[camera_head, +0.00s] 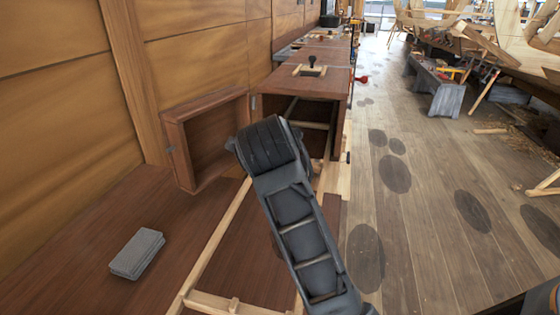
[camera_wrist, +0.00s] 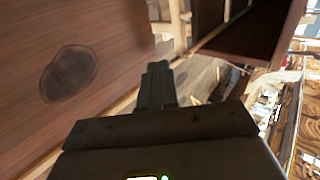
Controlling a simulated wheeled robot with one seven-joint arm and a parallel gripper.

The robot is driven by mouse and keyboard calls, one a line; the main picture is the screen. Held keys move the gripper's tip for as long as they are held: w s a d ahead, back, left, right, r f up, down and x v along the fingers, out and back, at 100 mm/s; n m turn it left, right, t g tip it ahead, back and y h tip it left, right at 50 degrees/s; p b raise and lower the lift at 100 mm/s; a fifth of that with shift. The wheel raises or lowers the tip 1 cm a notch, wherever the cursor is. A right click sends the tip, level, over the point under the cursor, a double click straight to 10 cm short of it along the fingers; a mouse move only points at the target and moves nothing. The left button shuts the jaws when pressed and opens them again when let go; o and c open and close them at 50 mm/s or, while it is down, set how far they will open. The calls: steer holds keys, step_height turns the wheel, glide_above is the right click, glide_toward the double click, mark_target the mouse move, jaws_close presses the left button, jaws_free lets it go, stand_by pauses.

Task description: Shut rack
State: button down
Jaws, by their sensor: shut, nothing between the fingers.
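The rack's light wooden frame (camera_head: 215,246) extends toward me from a dark brown cabinet (camera_head: 308,85) with an open front. A hollow brown door (camera_head: 207,142) stands swung open at the cabinet's left. My arm covers the middle of the frame and part of the opening. My gripper (camera_wrist: 157,72) shows in the wrist view with its fingers together and nothing between them. It is hidden behind my arm in the head view. In the wrist view, a dark wooden box part (camera_wrist: 258,32) and a pale rail lie beyond the fingertips. I cannot tell whether the fingers touch either.
A grey block (camera_head: 137,254) lies on the brown surface at left, beside a panelled wall (camera_head: 200,50). Plank floor (camera_head: 410,200) on the right is mostly clear. A grey bench (camera_head: 437,88) with tools and timber stands at the far right.

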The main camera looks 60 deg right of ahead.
steer(key=x, duration=0.3)
steer(key=p+x, duration=0.1)
steer(key=x, duration=0.6)
steer(key=shift+w+r, duration=0.1)
steer(key=shift+w, duration=0.2)
steer(key=shift+w+d+p, duration=0.25)
steer(key=shift+d+p, duration=0.05)
steer(key=shift+d, duration=0.3)
steer(key=shift+w+d+p, duration=0.2)
steer(key=shift+d+p, duration=0.05)
steer(key=shift+d, duration=0.4)
steer(key=shift+w+d+p, duration=0.25)
steer(key=shift+d+p, duration=0.05)
steer(key=shift+d, duration=0.3)
